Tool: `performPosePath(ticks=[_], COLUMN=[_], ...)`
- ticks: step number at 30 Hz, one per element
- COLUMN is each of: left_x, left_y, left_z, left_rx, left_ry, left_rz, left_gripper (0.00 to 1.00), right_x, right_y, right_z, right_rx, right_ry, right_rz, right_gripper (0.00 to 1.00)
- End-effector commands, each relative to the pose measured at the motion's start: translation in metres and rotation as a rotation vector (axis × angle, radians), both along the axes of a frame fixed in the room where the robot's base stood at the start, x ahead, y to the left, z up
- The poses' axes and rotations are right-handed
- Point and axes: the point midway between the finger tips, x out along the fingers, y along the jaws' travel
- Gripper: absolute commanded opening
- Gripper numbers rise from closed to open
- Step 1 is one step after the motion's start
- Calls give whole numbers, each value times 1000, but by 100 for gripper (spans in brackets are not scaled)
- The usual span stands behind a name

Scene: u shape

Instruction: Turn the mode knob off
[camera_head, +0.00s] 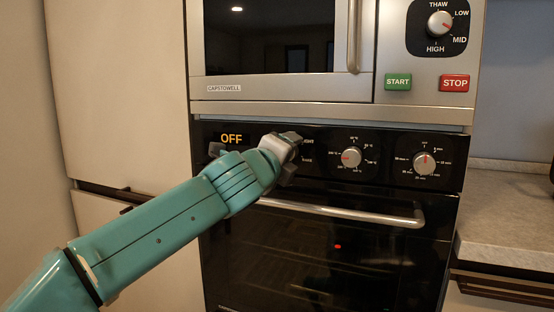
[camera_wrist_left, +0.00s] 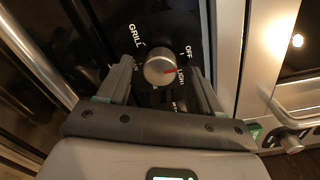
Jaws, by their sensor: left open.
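The mode knob (camera_wrist_left: 160,67) is a round silver knob on a black panel in the left wrist view. Its red mark points toward the LIGHT label, below the OFF label. GRILL is printed on its other side. My left gripper (camera_wrist_left: 161,78) is open, with one finger on each side of the knob; whether the fingers touch it I cannot tell. In the head view my left gripper (camera_head: 292,143) is at the oven's control panel and hides the mode knob. My right gripper is not in view.
The oven panel (camera_head: 388,176) also carries a middle knob (camera_head: 351,157) and a right knob (camera_head: 424,162). An OFF display (camera_head: 231,139) glows at the left. The oven handle (camera_head: 350,212) juts out below. A microwave (camera_head: 282,108) sits above, and a counter (camera_head: 510,220) stands at the right.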

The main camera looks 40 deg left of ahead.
Motion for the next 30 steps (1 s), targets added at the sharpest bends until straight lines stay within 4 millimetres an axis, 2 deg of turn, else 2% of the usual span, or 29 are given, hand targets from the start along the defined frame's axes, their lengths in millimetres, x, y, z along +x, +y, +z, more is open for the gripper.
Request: performPosePath(ticks=[5, 12, 18, 24, 30], left_x=[-29, -92, -134, -153, -156], left_y=[-7, -24, -34, -39, -39], left_z=[0, 4, 4, 4, 3], left_rx=[0, -1, -1, -1, 0], left_ry=[-5, -5, -4, -2, 0], left_rz=[-2, -4, -3, -2, 1], left_gripper=[65, 65, 65, 65, 65], right_x=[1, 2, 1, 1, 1], right_y=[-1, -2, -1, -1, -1], right_z=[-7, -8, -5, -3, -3], right_rx=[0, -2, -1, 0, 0], right_ry=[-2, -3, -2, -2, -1], right_rz=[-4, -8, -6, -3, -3], right_gripper=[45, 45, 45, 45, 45])
